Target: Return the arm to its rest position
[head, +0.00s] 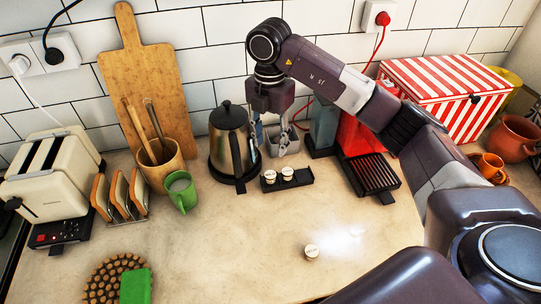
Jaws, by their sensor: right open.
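My right arm (420,130) comes in from the right and arches over the counter. My right gripper (270,148) hangs down from it, open and with nothing seen between its fingers. It is just right of the steel kettle (226,150) and above and behind the small black tray (287,182), which bears two pale round capsules. Whether a fingertip touches the kettle or the grey container behind cannot be told. My left gripper is not in view.
A loose capsule (312,252) lies on the clear front counter. A red coffee machine (358,135) with a black drip grate stands behind my forearm. A striped box (440,80) is at right. A green cup (181,191), toast rack (122,196) and toaster (50,178) are left.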

